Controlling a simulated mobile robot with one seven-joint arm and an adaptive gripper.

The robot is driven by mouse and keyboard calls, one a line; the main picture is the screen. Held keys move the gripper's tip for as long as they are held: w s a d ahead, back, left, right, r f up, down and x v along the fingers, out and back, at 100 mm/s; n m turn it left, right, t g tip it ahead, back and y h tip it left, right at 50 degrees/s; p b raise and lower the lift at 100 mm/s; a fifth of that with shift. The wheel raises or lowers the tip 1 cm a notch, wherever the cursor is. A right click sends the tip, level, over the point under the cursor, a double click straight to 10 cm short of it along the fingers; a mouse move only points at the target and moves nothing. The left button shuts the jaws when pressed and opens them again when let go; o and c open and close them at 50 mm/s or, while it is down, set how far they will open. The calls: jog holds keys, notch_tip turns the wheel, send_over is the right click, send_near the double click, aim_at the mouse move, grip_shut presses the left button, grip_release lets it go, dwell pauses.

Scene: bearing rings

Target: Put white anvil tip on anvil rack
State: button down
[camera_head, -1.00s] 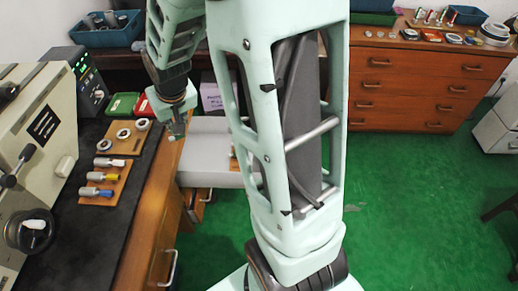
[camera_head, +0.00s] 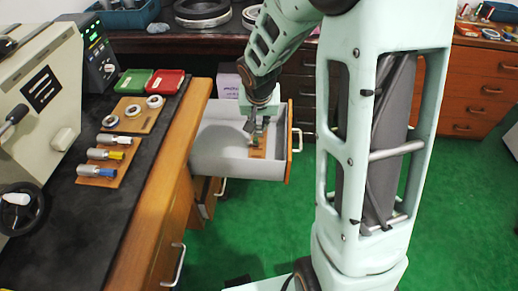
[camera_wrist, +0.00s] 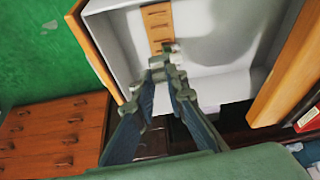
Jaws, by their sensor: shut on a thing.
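My gripper (camera_head: 258,128) reaches down into the open grey drawer (camera_head: 213,157). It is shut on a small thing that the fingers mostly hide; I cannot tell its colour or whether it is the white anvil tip. In the wrist view my gripper's fingertips (camera_wrist: 165,70) come together just beside a wooden slotted rack (camera_wrist: 157,22) on the drawer floor. This rack, perhaps the anvil rack, also shows in the head view (camera_head: 258,154). I cannot tell whether the held thing touches it.
On the black bench, a wooden board (camera_head: 88,181) bears white-, yellow- and blue-marked cylinders. Another board (camera_head: 133,125) holds rings. Green (camera_head: 134,82) and red (camera_head: 167,82) boxes lie behind. The drawer's walls and wooden front (camera_head: 290,142) surround my gripper. The green floor on the right is clear.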

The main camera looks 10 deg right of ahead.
aim_at(258, 131)
jog(key=shift+m, duration=0.5)
jog(key=b+x, duration=0.1)
jog(key=x, duration=0.1)
jog(key=b+x, duration=0.1)
jog(key=x, duration=0.1)
jog(key=s+b+x, duration=0.1)
jog(key=x, duration=0.1)
jog(key=shift+a+f+b, duration=0.3)
jog(key=shift+a+f, duration=0.05)
jog(key=shift+f, duration=0.05)
notch_tip(258, 131, down, 6)
jog(key=b, duration=0.4)
jog(key=shift+r, duration=0.2)
jog(key=shift+f+b, duration=0.45)
jog(key=shift+b, duration=0.25)
jog(key=shift+s+f+b, duration=0.1)
jog(key=shift+f+b, duration=0.25)
jog(key=shift+b, duration=0.5)
jog(key=c, duration=1.8)
grip_release()
jog(key=shift+c, duration=0.2)
notch_tip(258, 131, up, 9)
jog(key=p, duration=0.6)
jog(key=shift+f, duration=0.2)
